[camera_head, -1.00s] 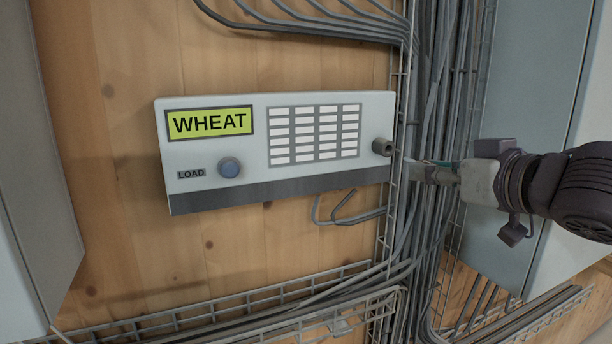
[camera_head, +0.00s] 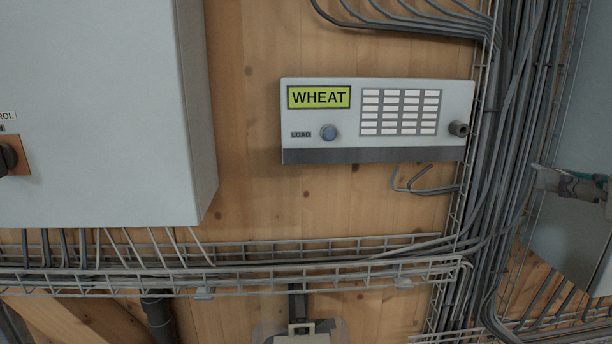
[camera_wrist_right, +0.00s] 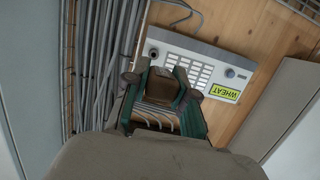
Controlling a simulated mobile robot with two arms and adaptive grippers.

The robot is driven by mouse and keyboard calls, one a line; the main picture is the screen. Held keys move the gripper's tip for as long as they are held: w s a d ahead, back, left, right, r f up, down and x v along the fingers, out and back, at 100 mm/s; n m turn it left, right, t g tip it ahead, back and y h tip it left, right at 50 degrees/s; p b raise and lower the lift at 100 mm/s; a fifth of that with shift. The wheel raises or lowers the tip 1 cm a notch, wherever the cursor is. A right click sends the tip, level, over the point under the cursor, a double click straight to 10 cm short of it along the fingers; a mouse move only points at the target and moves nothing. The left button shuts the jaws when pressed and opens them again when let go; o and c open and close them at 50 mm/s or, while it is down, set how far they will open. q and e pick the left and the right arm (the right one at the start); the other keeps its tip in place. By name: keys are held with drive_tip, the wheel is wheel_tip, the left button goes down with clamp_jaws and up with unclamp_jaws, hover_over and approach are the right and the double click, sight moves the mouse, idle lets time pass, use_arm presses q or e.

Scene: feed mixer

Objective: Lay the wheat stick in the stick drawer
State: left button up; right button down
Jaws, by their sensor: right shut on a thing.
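My right gripper (camera_head: 548,172) is at the right edge of the head view, to the right of the WHEAT box and apart from it. In the right wrist view the gripper (camera_wrist_right: 162,82) is shut, with green-edged fingers and a small brownish piece between them. I take this piece to be the wheat stick; it is mostly hidden by the fingers. The WHEAT box (camera_head: 375,152) is pale grey with a label, a blue LOAD button and a round dark socket (camera_head: 459,128) at its right end. I cannot make out the stick drawer. My left gripper is not in view.
A large grey cabinet (camera_head: 95,110) with a black knob hangs at the left. A wire cable tray (camera_head: 230,280) runs below the box. Thick vertical cables (camera_head: 515,150) stand between the box and my right gripper. Another grey cabinet (camera_head: 575,245) is at the right.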

drive_tip(key=shift+s+a+f, duration=0.15)
drive_tip(key=shift+s+f, duration=0.05)
drive_tip(key=shift+f, duration=0.35)
drive_tip(key=shift+a+f+b, duration=0.15)
drive_tip(key=shift+f+b, duration=0.15)
drive_tip(key=w+a+f+n+y+b, duration=0.1)
drive_tip(key=w+a+f+b, duration=0.25)
drive_tip(key=f, duration=0.85)
drive_tip(key=w+a+f+y+b, duration=0.1)
drive_tip(key=w+a+f+b, duration=0.3)
drive_tip(key=f, duration=0.8)
use_arm(q)
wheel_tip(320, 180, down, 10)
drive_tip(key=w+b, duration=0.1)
drive_tip(key=b, duration=0.1)
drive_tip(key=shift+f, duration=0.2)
use_arm(e)
drive_tip(key=s+a+f+m+h, duration=0.1)
drive_tip(key=s+a+f, duration=0.2)
drive_tip(key=f, duration=0.6)
drive_tip(key=s+a+f+m+h, duration=0.1)
drive_tip(key=s+f, duration=0.4)
drive_tip(key=f, duration=0.5)
drive_tip(key=shift+a+h, duration=0.5)
drive_tip(key=shift+a, duration=0.4)
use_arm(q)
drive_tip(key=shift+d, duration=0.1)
